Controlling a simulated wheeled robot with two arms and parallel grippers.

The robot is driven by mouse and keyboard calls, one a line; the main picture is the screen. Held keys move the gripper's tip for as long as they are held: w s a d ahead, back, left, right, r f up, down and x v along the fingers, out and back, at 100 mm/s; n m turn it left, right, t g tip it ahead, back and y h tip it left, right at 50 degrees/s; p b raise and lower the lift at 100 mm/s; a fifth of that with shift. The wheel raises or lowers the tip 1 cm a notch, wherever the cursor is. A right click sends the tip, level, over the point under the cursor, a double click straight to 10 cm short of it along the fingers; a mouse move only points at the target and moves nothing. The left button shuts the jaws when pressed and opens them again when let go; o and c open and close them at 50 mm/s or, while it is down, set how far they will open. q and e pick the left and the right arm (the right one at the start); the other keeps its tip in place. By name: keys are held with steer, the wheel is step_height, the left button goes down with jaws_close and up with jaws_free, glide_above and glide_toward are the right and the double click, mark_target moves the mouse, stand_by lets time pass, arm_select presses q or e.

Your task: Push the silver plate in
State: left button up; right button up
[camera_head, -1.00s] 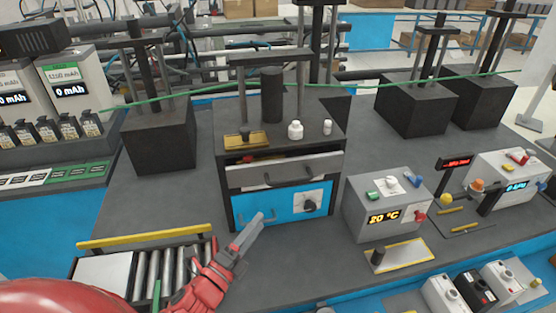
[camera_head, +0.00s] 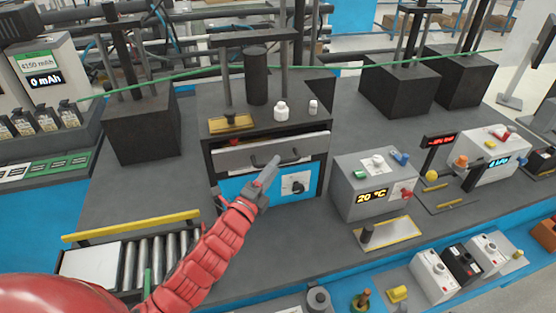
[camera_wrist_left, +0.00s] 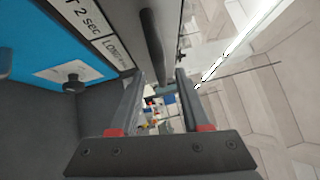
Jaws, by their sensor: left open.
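The silver plate (camera_head: 232,159) is the front of a drawer in the dark press machine, with a black handle (camera_head: 290,157) across it. It sits above a blue panel (camera_head: 236,188) with a black knob. A dark gap shows above the plate, with something red inside. My left gripper (camera_head: 273,168) is in front of the plate's middle, near the handle. In the left wrist view, the open jaws (camera_wrist_left: 160,85) point along the dark handle bar (camera_wrist_left: 152,45), with nothing clearly between them. Whether they touch the handle or plate I cannot tell. My right gripper is out of view.
White bottles (camera_head: 281,111) and a yellow-topped tray (camera_head: 231,122) stand on the machine. A 20 °C control box (camera_head: 374,185) is to the right. A roller conveyor (camera_head: 150,255) is at the lower left.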

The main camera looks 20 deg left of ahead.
arm_select(q)
steer(key=shift+p+x, duration=0.35)
steer(key=shift+x, duration=1.15)
jaws_close()
stand_by(0.4)
